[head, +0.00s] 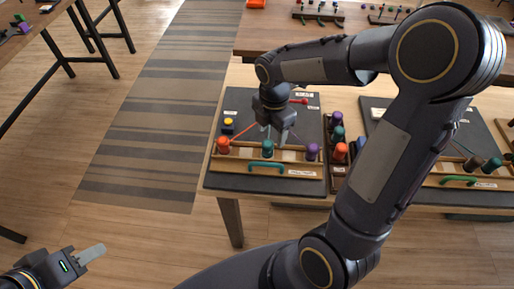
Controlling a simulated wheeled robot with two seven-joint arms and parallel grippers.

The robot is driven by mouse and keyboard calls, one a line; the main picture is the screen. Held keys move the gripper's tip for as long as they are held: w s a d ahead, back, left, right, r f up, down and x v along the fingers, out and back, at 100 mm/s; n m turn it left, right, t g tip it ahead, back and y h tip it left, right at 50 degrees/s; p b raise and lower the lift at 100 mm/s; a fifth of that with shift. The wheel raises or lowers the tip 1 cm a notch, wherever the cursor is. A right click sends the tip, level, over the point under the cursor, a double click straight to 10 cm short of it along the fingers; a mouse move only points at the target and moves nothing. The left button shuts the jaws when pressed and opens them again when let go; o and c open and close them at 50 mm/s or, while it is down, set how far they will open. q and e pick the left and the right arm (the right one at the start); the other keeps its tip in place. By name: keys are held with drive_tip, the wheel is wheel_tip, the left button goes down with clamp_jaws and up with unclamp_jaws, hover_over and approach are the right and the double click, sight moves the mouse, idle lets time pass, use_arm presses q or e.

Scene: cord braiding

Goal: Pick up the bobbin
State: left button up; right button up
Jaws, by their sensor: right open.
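A wooden holder (240,164) with a green handle stands at the front of a dark mat on the table. It bears an orange-red bobbin (223,145) at the left, a teal bobbin (267,148) in the middle and a purple bobbin (312,151) at the right. My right gripper (276,132) is open and points down just above and behind the teal bobbin; I see nothing between its fingers. A red cord runs from the orange-red bobbin up towards this gripper, which hides part of it. My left gripper (90,255) is low at the bottom left, away from the table; its opening is unclear.
A dark rack (338,170) with several bobbins stands right of the mat. A yellow-topped blue piece (228,126) sits behind the orange-red bobbin. My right arm covers much of the second station, with its green-handled holder (458,181).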

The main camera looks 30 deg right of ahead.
sight(268, 143)
drive_tip(key=f, duration=0.5)
drive_tip(key=shift+w+a+f, duration=0.25)
drive_tip(key=shift+a+f, duration=0.05)
drive_tip(key=shift+a, duration=0.1)
drive_tip(key=shift+f, duration=0.45)
drive_tip(key=c, duration=1.1)
drive_tip(key=shift+r, duration=0.1)
